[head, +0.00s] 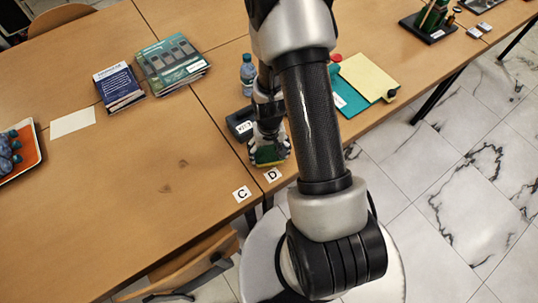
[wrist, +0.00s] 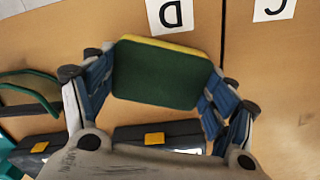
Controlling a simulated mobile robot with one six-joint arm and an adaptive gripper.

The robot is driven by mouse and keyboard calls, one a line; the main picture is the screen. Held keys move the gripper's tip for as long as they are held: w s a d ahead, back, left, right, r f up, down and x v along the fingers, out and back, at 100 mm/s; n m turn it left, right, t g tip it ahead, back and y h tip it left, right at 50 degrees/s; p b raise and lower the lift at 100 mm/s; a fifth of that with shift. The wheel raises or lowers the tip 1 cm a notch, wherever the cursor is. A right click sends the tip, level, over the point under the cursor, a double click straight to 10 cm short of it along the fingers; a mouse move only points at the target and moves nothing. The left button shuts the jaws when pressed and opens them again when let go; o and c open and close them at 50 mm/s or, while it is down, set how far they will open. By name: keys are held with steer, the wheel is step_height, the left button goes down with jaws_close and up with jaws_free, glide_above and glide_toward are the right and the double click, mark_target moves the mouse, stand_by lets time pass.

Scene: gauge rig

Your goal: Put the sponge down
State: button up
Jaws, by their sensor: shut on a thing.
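The sponge (wrist: 156,74), dark green with a yellow layer along one edge, sits between the fingers of my gripper (wrist: 158,88) in the wrist view. My gripper is shut on it, with a finger pressed to each side. In the head view the sponge (head: 268,156) shows under my gripper (head: 269,143), close to the table (head: 190,150) and just beyond the card marked D (head: 272,175). The card also shows right by the sponge in the wrist view (wrist: 170,14). I cannot tell whether the sponge touches the table.
A card marked C (head: 242,193) lies left of D across a table seam. A dark box (head: 238,124) and a blue bottle (head: 248,75) stand behind my gripper. Books (head: 172,65) lie further back left. A chair (head: 190,262) is at the front edge. The table's left middle is clear.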

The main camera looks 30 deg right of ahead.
steer(key=shift+f, duration=0.85)
steer(key=shift+f, duration=0.1)
steer(key=o, duration=1.1)
step_height(320, 180, up, 13)
steer(key=p, duration=0.4)
step_height(320, 180, up, 8)
steer(key=n+t, duration=0.1)
glide_above(269, 153)
steer(key=w+a, duration=0.1)
steer(key=a, duration=0.1)
steer(key=s+a+r+n+t, duration=0.1)
steer(key=s+a+r, duration=0.2)
steer(key=r, duration=0.4)
steer(key=s+a+r+n+t, duration=0.1)
steer(key=s+a+r, duration=0.1)
steer(key=s+r, duration=0.4)
steer(key=s+a+r+n+t, duration=0.1)
steer(key=s+a+r, duration=0.2)
steer(key=s+r, duration=0.2)
steer(key=shift+s+a+r+t, duration=0.15)
steer(key=shift+a+r, duration=0.05)
steer(key=shift+r, duration=0.6)
steer(key=shift+s+a+r+t, duration=0.1)
steer(key=shift+a+r+t, duration=0.05)
steer(key=shift+r, duration=0.65)
